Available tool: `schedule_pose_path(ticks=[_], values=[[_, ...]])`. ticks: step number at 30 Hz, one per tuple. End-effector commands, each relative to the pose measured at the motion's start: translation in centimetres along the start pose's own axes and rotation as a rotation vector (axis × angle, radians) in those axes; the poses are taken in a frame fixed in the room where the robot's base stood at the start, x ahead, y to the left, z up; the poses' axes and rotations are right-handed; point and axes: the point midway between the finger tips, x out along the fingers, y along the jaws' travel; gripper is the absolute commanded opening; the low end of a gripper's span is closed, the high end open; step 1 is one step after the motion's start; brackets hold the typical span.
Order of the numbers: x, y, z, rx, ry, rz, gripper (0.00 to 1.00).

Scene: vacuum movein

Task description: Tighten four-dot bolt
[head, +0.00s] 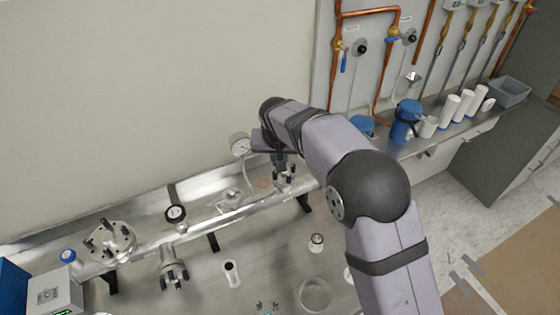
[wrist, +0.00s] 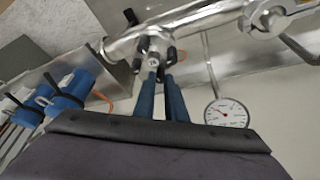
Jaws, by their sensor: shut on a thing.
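My gripper (head: 281,163) is over the right end of the steel pipe, beneath my bent arm. In the wrist view its two blue fingers (wrist: 161,77) reach up to a small flange (wrist: 153,43) with dark bolts around it. The fingers are close together and shut on a bolt at the flange's near side; the fingertips hide most of it. The same flange (head: 284,181) shows small in the head view. Dot marks are too small to read, so I cannot tell which bolt has four dots.
A pressure gauge (head: 240,144) stands just left of my gripper; its dial also shows in the wrist view (wrist: 227,114). A larger bolted flange (head: 109,240) is at the left. Blue pumps (head: 405,122) and white cylinders (head: 448,110) stand at the right. Loose rings and cups lie in front.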

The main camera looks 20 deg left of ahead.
Motion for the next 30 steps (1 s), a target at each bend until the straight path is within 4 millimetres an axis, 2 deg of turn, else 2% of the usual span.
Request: schedule_pose_path(ticks=[10,25,26,28,30], values=[[0.02,-0.19,-0.05,0.152,0.001,0.061,0.0],[-0.06,-0.18,-0.09,0.178,0.002,0.072,0.0],[-0.06,-0.18,-0.09,0.178,0.002,0.072,0.13],[-0.06,-0.18,-0.09,0.178,0.002,0.072,0.3],[-0.05,-0.17,-0.08,0.178,0.001,0.072,0.3]])
